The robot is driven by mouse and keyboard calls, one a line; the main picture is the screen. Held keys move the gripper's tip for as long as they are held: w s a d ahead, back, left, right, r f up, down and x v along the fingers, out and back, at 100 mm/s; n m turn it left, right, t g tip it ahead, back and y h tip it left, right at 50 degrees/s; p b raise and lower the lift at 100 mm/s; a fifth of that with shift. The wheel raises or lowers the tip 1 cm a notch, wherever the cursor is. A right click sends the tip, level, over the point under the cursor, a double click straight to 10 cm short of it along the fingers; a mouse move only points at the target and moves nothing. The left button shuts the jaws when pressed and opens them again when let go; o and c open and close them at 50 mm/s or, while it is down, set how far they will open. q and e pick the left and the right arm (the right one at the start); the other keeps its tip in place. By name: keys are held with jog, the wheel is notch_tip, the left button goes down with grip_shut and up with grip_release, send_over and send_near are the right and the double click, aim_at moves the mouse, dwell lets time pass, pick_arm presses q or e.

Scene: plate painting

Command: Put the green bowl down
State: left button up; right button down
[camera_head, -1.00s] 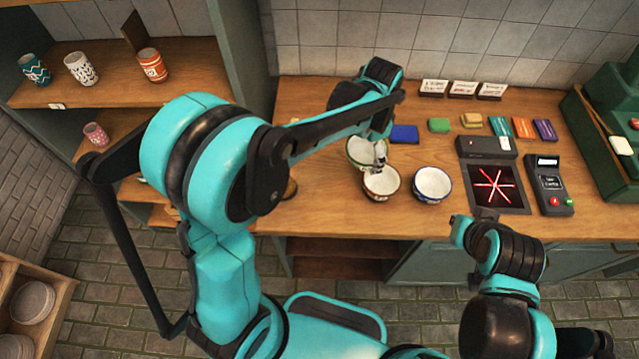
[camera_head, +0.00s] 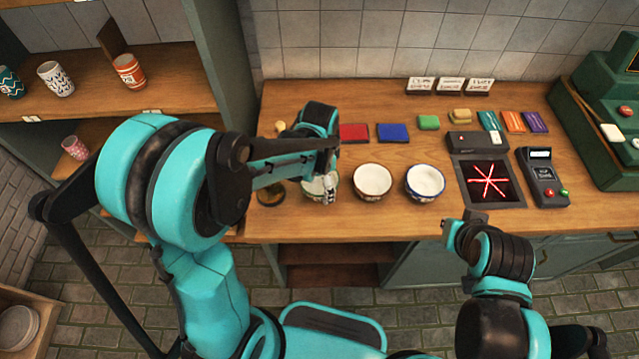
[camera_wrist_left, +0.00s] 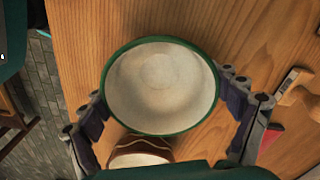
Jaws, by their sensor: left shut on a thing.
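The green bowl (camera_head: 318,186), white inside with a green rim, is at the left end of a row of bowls in the head view, partly hidden by my left arm. My left gripper (camera_head: 326,190) is shut on it. In the left wrist view the green-rimmed bowl (camera_wrist_left: 160,85) sits upright and empty between the two fingers (camera_wrist_left: 168,118). Whether its base touches the counter cannot be told. My right gripper (camera_head: 458,228) is over the counter's front edge at the right, apart from the bowls; its fingers are not clear.
A brown-rimmed bowl (camera_head: 372,181) and a blue-rimmed bowl (camera_head: 425,182) stand to the right on the wooden counter (camera_head: 385,220). A dark round item (camera_head: 270,194) lies left. Behind are a red pad (camera_head: 354,133) and a blue pad (camera_head: 393,133). A scanner (camera_head: 487,182) is further right.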

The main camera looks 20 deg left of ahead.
aim_at(319, 190)
pick_arm(q)
jog(key=shift+s, duration=0.1)
jog(key=o, duration=1.2)
jog(key=shift+f, duration=0.1)
jog(key=shift+c, duration=0.2)
jog(key=shift+r, duration=0.45)
notch_tip(319, 190, up, 11)
jog(key=p, duration=0.4)
jog(key=s+a+r+n+t, duration=0.2)
jog(key=s+n+t, duration=0.1)
jog(key=s+n, duration=0.2)
jog(key=s+a+r+n+t, duration=0.2)
jog(key=s+r+n+t, duration=0.1)
jog(key=s+n+t, duration=0.1)
jog(key=shift+s+a+n, duration=0.35)
jog(key=shift+s+n, duration=0.25)
